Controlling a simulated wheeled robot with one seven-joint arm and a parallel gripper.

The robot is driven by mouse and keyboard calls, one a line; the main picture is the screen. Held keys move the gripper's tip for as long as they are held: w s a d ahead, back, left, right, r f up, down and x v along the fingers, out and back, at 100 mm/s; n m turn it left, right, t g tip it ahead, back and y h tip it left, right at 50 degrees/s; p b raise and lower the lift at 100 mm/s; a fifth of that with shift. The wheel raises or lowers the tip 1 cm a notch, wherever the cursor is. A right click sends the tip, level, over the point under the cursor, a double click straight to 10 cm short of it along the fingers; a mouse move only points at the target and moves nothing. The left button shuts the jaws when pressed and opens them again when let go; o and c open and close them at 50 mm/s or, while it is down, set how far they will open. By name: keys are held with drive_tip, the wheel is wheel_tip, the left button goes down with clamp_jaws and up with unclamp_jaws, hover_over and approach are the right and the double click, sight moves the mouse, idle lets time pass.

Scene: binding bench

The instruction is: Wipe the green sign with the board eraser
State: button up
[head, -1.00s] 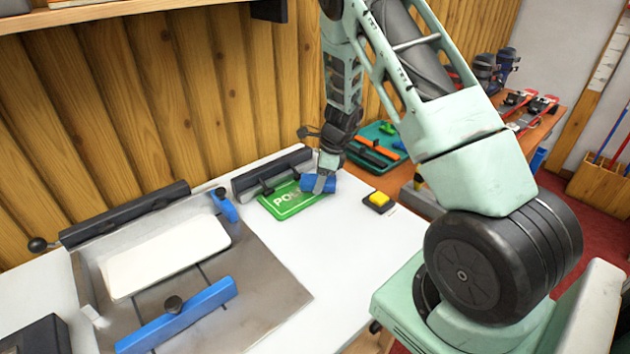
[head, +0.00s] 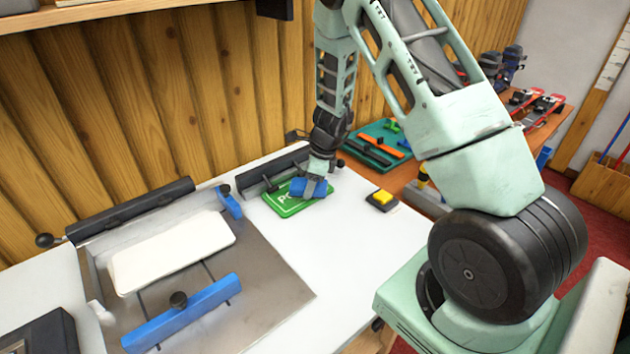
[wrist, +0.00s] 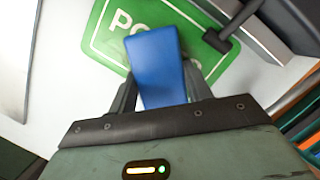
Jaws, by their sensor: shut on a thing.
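The green sign (head: 284,206) with white lettering and a white border lies flat on the white bench top, in front of a dark clamp bar. It also shows in the wrist view (wrist: 98,38), with its first letters readable and its middle covered. My gripper (head: 312,184) is over the right part of the sign, shut on the blue board eraser (head: 301,189). In the wrist view the eraser (wrist: 157,65) sits between the two fingers and hides part of the lettering. I cannot tell whether its underside touches the sign.
A dark clamp bar (head: 262,174) stands behind the sign. A metal plate (head: 262,285) with a white block (head: 172,250) and a blue bar (head: 185,316) lies to the left. A yellow-topped black block (head: 381,199) sits to the right. The white bench front is clear.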

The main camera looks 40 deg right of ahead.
sight(298, 180)
drive_tip(key=shift+a+f, duration=0.15)
drive_tip(key=shift+a, duration=4.35)
drive_tip(key=shift+w+r+p, duration=0.25)
drive_tip(key=shift+w+p, duration=0.3)
drive_tip(key=shift+p, duration=0.45)
drive_tip(key=shift+w+p, duration=0.55)
drive_tip(key=shift+w, duration=0.15)
drive_tip(key=shift+w+d+r, duration=0.1)
drive_tip(key=shift+w+d, duration=0.1)
drive_tip(key=shift+d, duration=1.5)
drive_tip(key=shift+c, duration=1.1)
drive_tip(key=shift+o, duration=1.4)
drive_tip(key=shift+d+r+p, duration=0.15)
drive_tip(key=shift+d+p, duration=0.1)
drive_tip(key=shift+d, duration=0.7)
drive_tip(key=shift+d+r+p, duration=0.1)
drive_tip(key=shift+d+p, duration=0.15)
drive_tip(key=shift+d, duration=0.9)
drive_tip(key=c, duration=0.5)
drive_tip(key=shift+o, duration=0.2)
drive_tip(key=shift+d+f, duration=0.2)
drive_tip(key=shift+d, duration=0.1)
drive_tip(key=shift+s+d+f, duration=0.1)
drive_tip(key=shift+s+d, duration=0.05)
drive_tip(key=shift+d, duration=1.45)
drive_tip(key=shift+o, duration=0.4)
drive_tip(key=shift+d+p, duration=0.55)
drive_tip(key=shift+d, duration=1)
drive_tip(key=shift+r, duration=0.2)
